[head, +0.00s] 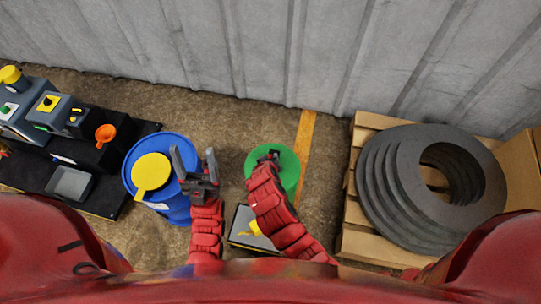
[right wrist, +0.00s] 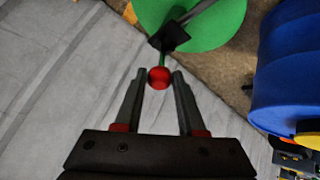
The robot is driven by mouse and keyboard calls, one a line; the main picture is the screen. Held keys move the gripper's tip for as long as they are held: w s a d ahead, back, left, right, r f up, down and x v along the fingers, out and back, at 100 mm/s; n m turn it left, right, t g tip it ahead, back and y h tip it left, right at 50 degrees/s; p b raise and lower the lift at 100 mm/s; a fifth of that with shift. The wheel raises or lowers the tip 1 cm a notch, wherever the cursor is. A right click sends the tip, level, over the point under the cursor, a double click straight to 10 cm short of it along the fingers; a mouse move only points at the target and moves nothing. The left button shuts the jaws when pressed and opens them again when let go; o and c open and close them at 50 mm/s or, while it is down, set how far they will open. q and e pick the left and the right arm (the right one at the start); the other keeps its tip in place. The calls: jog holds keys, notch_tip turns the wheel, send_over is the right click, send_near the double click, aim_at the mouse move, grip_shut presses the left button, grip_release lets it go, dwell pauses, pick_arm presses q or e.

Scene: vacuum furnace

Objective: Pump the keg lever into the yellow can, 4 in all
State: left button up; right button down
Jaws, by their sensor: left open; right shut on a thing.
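The green keg (head: 288,160) stands on the floor near the wall, partly covered by my right arm. In the right wrist view, the keg (right wrist: 215,25) has a dark fitting (right wrist: 170,37) and a lever ending in a red ball knob (right wrist: 159,77). My right gripper (right wrist: 158,80) is shut on this knob; it also shows over the keg in the head view (head: 266,157). My left gripper (head: 192,160) is open and empty, beside the blue drum. A yellow object (head: 254,226), perhaps the can, shows on a dark tray, mostly hidden by my right arm.
The blue drum (head: 170,143) with a flat yellow piece (head: 151,172) on top stands left of the keg. A pallet (head: 350,245) with stacked grey rings (head: 385,190) is at right. Machines on a black base (head: 105,195) are at left. The corrugated wall (head: 250,50) closes the back.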

jog(key=shift+s+a+f, duration=0.1)
jog(key=shift+s+f, duration=0.3)
jog(key=shift+f, duration=0.1)
jog(key=c, duration=0.5)
grip_release()
jog(key=shift+w+r, duration=0.15)
jog(key=shift+r, duration=0.05)
jog(key=p+v, duration=0.1)
jog(key=v, duration=1.6)
jog(key=shift+r, duration=0.25)
